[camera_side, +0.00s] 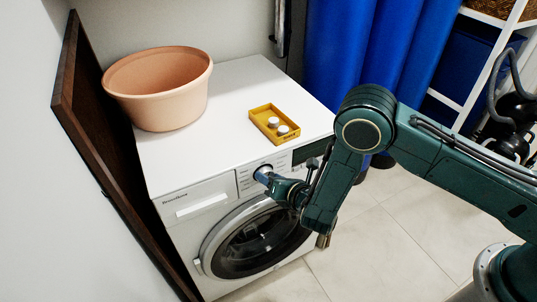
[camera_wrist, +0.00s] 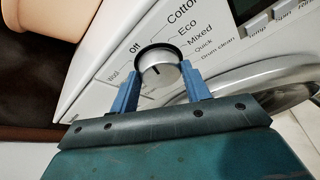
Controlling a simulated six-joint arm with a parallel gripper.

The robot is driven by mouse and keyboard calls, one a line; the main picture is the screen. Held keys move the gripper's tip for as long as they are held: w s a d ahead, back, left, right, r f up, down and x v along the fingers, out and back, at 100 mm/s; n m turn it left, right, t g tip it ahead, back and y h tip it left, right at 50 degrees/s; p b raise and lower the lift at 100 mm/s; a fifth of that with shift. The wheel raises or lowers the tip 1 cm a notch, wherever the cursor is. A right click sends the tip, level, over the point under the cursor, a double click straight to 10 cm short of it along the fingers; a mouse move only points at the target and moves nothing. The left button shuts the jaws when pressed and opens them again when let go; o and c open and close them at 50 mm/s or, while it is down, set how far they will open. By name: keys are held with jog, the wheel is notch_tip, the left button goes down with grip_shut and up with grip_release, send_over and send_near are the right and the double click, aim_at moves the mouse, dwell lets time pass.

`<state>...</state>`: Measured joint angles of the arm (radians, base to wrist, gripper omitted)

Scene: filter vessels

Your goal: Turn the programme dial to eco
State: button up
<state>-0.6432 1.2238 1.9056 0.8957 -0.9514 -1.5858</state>
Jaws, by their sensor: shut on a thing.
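The programme dial (camera_wrist: 160,76) is a round silver knob with a black rim on the washing machine's white panel. A short dark mark shows on its face; I cannot tell for sure which label it points at. Printed labels around it include Off, Cotton, Eco (camera_wrist: 187,26), Mixed, Quick and Drum clean. My gripper (camera_wrist: 159,84) has its two blue fingers on either side of the dial and is shut on it. In the side view my gripper (camera_side: 264,174) reaches the panel from the right and mostly hides the dial.
The washing machine (camera_side: 176,170) has a round glass door (camera_side: 255,243) below the panel. On its top stand a peach tub (camera_side: 160,105) and a yellow tray (camera_side: 262,112) with white tablets. A brown board (camera_side: 95,130) stands at the left.

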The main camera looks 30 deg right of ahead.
jog(key=shift+d+f+m+t+y, duration=0.15)
jog(key=shift+m+y, duration=0.3)
jog(key=shift+m, duration=0.3)
jog(key=shift+d+f+m+t+y, duration=0.1)
jog(key=shift+m+t+y, duration=0.1)
jog(key=shift+m+y, duration=0.45)
jog(key=shift+d+f+m+t+y, duration=0.15)
jog(key=shift+m+y, duration=0.15)
jog(key=shift+m, duration=0.6)
jog(key=shift+r+m+y, duration=0.1)
jog(key=shift+m+y, duration=0.2)
jog(key=shift+m, duration=0.3)
jog(key=o, duration=1)
jog(key=shift+r+t, duration=0.1)
jog(key=shift+t, duration=0.2)
